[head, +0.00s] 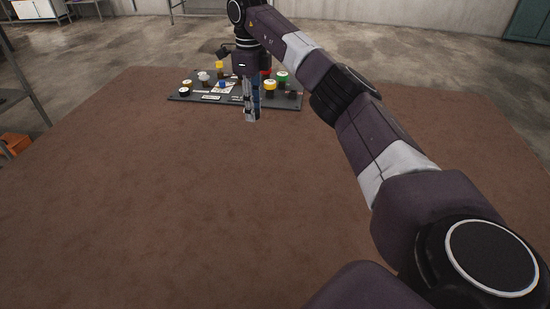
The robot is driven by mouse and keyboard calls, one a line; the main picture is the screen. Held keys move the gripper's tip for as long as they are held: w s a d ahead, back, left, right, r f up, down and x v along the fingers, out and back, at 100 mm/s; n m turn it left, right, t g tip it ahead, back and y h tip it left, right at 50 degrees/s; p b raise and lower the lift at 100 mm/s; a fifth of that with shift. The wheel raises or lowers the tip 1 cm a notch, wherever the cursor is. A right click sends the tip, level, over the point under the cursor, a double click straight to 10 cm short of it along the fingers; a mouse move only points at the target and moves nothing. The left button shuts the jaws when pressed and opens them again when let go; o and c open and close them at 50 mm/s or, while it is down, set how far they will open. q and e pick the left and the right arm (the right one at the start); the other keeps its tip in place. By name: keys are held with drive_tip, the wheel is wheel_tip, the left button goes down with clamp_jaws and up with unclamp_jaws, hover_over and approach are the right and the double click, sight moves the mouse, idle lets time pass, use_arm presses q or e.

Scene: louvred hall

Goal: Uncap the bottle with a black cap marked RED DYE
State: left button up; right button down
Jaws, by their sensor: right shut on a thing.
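A dark tray (180,99) at the far side of the brown surface bears several small bottles with coloured caps. The lettering is too small to read, so I cannot tell which one is RED DYE. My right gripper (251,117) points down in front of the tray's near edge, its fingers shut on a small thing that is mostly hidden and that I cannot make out. The gripper and wrist hide the middle of the tray. My left gripper is not in view.
Yellow (270,85) and green (283,77) caps stand right of my gripper, close together. White labels lie on the tray. The brown surface (130,200) is bare in front and at the left. An orange box (14,146) is at the left edge.

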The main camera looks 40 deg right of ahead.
drive_tip(key=d+f+m, duration=0.1)
drive_tip(key=d+m, duration=0.1)
drive_tip(key=p, duration=0.1)
hover_over(263, 170)
drive_tip(key=shift+m, duration=0.3)
wheel_tip(263, 170, down, 16)
drive_tip(key=shift+f, duration=2.2)
drive_tip(key=shift+f, duration=0.25)
drive_tip(key=c, duration=1.6)
unclamp_jaws()
drive_tip(key=shift+r, duration=0.2)
wheel_tip(263, 170, up, 12)
drive_tip(key=shift+r, duration=0.15)
